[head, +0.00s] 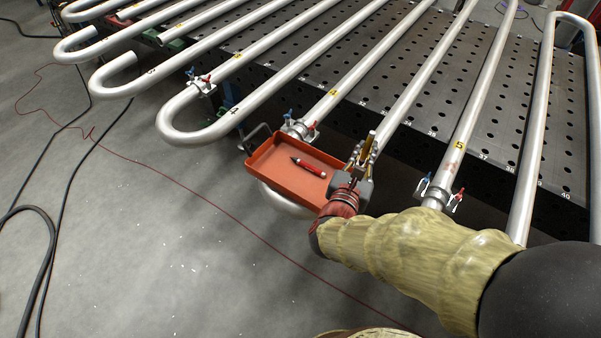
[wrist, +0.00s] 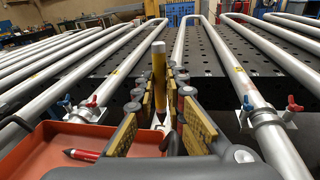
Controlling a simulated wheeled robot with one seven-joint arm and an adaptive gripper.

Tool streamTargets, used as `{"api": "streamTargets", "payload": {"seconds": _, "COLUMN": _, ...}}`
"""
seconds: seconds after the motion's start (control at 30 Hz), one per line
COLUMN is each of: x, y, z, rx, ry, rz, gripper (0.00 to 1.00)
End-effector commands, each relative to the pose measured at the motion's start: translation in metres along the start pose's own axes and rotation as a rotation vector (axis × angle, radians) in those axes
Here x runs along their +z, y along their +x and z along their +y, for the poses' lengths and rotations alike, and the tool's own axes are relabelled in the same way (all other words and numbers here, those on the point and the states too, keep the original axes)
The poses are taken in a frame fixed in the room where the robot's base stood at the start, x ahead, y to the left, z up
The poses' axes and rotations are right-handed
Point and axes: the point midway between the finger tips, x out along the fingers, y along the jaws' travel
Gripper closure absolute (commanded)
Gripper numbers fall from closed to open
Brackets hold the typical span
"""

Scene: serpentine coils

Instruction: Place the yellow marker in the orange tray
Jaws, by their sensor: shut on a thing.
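The orange tray (head: 262,158) lies just left of my gripper in the head view. Its rim (wrist: 95,127) shows at the lower left in the wrist view, partly hidden by the left finger. The marker is beside the tray's right end.
A red and black marker (head: 308,167) lies in the tray. Long silver pipes (head: 300,65) run across a black perforated table (head: 470,95). Pipe clamps with red and blue handles (head: 437,192) stand near the table edge. Cables (head: 75,165) lie on the open grey floor at left.

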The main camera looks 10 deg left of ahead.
Motion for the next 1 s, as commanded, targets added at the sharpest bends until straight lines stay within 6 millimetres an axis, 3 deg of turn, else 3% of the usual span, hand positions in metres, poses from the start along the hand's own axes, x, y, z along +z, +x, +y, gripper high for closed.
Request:
{"api": "streamTargets", "payload": {"seconds": 0.03, "x": 0.009, "y": -0.018, "z": 0.013, "rx": 0.019, "ry": -0.007, "rz": -0.014, "gripper": 1.00}}
{"api": "streamTargets", "payload": {"seconds": 0.2, "x": 0.028, "y": -0.069, "z": 0.033, "rx": 0.042, "ry": -0.036, "rz": -0.059, "gripper": 1.00}}
{"api": "streamTargets", "payload": {"seconds": 0.33, "x": 0.039, "y": -0.098, "z": 0.040, "rx": 0.051, "ry": -0.054, "rz": -0.085, "gripper": 1.00}}
{"api": "streamTargets", "payload": {"seconds": 0.5, "x": 0.046, "y": -0.119, "z": 0.042, "rx": 0.054, "ry": -0.069, "rz": -0.103, "gripper": 1.00}}
{"api": "streamTargets", "payload": {"seconds": 0.67, "x": 0.041, "y": -0.118, "z": 0.051, "rx": 0.053, "ry": -0.073, "rz": -0.107, "gripper": 1.00}}
{"api": "streamTargets", "payload": {"seconds": 1.0, "x": 0.005, "y": -0.081, "z": 0.114, "rx": 0.052, "ry": -0.073, "rz": -0.106, "gripper": 1.00}}
